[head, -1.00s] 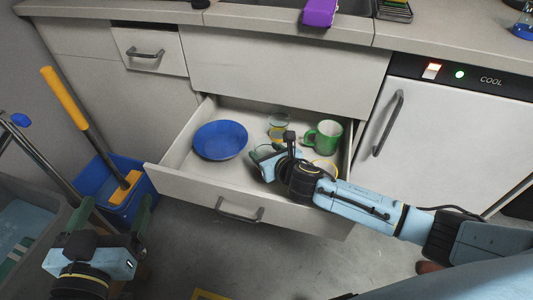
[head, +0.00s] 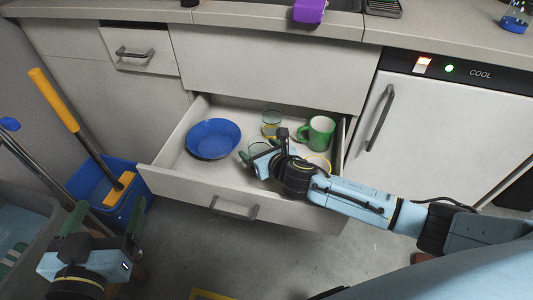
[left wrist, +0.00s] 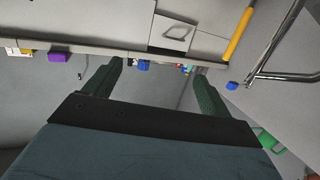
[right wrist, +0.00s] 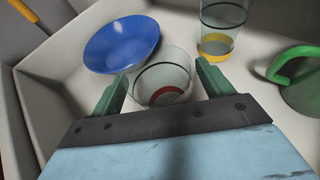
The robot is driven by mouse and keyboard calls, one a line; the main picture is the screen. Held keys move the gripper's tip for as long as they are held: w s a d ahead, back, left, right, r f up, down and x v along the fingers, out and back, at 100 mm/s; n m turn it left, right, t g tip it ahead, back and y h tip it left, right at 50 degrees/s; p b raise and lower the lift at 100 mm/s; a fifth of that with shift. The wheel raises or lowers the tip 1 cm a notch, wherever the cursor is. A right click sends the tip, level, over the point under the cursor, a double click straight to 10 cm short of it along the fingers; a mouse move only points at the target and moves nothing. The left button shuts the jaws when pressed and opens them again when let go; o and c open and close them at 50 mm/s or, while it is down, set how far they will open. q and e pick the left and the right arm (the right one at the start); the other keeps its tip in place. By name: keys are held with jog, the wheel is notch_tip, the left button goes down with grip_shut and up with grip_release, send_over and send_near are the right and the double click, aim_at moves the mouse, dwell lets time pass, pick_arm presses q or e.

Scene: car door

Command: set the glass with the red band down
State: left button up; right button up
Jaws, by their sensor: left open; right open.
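The glass with the red band (right wrist: 164,88) stands in the open drawer, between the fingers of my right gripper (right wrist: 162,76). Its red band shows low down through the clear wall. The fingers are open, one on each side of the glass; whether either touches it I cannot tell. In the head view my right gripper (head: 254,154) is low inside the drawer and hides most of this glass. My left gripper (head: 106,222) is open and empty, outside the drawer at the lower left; its open fingers also show in the left wrist view (left wrist: 158,72).
The drawer (head: 180,178) also holds a blue bowl (head: 213,139), a glass with a yellow band (right wrist: 215,44) and a green mug (head: 318,134). A yellow rim (head: 318,160) shows partly behind my right arm. A blue bucket (head: 112,205) stands left of the drawer.

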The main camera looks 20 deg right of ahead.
jog(key=p+v, duration=0.2)
jog(key=v, duration=0.1)
jog(key=shift+s+d+r, duration=0.1)
jog(key=shift+s+r, duration=0.1)
jog(key=shift+s, duration=0.1)
pick_arm(q)
jog(key=s+a+f+g+y+p, duration=0.1)
jog(key=s+a+f+g+y, duration=0.2)
jog(key=s+f+g, duration=0.6)
jog(key=shift+a+f+n, duration=0.3)
jog(key=shift+a+f, duration=0.75)
jog(key=shift+f, duration=0.05)
pick_arm(e)
jog(key=shift+v, duration=1.8)
